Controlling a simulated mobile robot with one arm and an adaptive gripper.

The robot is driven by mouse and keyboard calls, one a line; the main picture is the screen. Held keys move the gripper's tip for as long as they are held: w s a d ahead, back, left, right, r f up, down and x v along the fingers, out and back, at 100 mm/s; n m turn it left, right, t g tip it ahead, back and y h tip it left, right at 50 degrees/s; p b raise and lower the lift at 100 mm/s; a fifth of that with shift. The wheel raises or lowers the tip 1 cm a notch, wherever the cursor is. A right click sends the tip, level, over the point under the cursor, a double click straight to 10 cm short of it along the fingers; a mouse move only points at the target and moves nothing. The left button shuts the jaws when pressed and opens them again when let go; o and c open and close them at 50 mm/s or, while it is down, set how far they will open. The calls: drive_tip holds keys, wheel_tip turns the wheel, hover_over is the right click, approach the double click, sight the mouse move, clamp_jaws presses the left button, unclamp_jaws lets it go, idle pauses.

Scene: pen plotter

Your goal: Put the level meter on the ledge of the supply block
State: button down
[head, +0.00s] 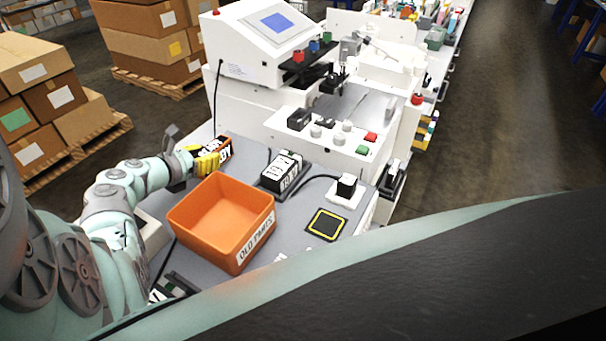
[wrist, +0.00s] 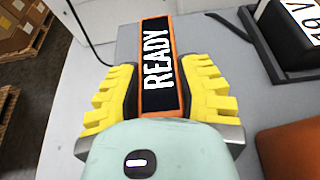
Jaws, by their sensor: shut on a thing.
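The level meter (wrist: 160,63) looks to be the narrow black block with orange edges, lettered READY. My gripper (wrist: 160,95) is shut on it, with yellow ribbed fingers on its two long sides. In the head view the level meter (head: 224,149) shows beyond my gripper (head: 207,160), at the left back of the grey bench; I cannot tell whether it touches the top. The supply block (head: 281,171) looks to be the black box with a white lettered label and a cable, right of my gripper. In the wrist view the supply block (wrist: 282,35) is cut off at top right; its ledge is not clear.
An orange bin (head: 209,236) labelled OLD PARTS stands in front of my gripper and the supply block. A white-based black plug (head: 345,190) and a yellow-edged black pad (head: 327,224) lie to the right. The white plotter (head: 262,45) stands behind.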

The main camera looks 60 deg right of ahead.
drive_tip(key=shift+f, duration=0.1)
drive_tip(key=c, duration=0.7)
unclamp_jaws()
drive_tip(key=p+v, duration=0.1)
drive_tip(key=v, duration=0.1)
drive_tip(key=p+v, duration=0.4)
drive_tip(key=v, duration=0.1)
drive_tip(key=shift+w+d+r, duration=0.1)
drive_tip(key=shift+d+r, duration=0.05)
drive_tip(key=shift+r, duration=0.1)
drive_tip(key=shift+a, duration=0.4)
